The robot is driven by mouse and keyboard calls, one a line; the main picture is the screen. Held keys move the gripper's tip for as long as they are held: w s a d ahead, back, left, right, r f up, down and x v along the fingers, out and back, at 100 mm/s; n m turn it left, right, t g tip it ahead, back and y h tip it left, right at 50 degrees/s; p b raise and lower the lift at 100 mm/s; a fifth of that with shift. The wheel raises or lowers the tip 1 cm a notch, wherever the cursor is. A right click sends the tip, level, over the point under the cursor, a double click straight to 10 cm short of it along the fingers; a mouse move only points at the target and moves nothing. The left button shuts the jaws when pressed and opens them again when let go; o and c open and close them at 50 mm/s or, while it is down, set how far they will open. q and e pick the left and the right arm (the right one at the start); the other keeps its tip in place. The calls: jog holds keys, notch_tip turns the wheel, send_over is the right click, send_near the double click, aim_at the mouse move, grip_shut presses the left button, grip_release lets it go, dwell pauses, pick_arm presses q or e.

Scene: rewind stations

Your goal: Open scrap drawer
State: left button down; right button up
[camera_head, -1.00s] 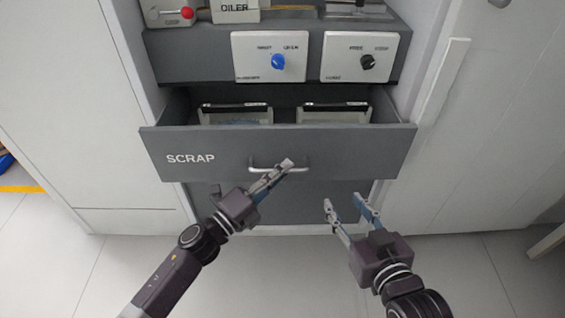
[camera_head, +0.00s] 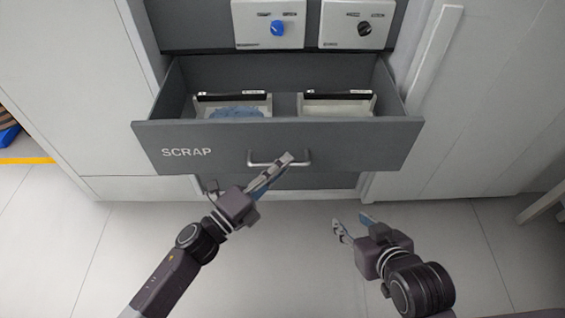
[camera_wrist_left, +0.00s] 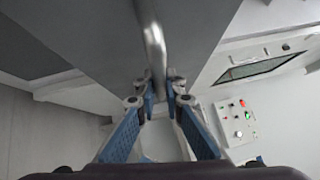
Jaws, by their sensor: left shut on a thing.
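The grey scrap drawer (camera_head: 350,147), labelled SCRAP, is pulled part way out of the cabinet. Its silver bar handle (camera_head: 260,160) is on the middle of the front. My left gripper (camera_head: 284,162) is shut on the handle. In the left wrist view the handle (camera_wrist_left: 153,45) runs down between the fingertips (camera_wrist_left: 163,82). My right gripper (camera_head: 352,222) is apart from the drawer, below its front, with its fingers spread and nothing between them.
Inside the drawer are two pale bins, the left bin (camera_head: 234,97) with blue scraps and the right bin (camera_head: 337,95) seemingly empty. Above are panels with a blue knob (camera_head: 277,27) and a black knob (camera_head: 365,28). The floor (camera_head: 290,260) in front is clear.

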pick_arm(q)
jog(key=shift+f, duration=0.1)
jog(key=c, duration=2)
grip_release()
jog(key=shift+c, duration=0.2)
jog(key=v, duration=1.2)
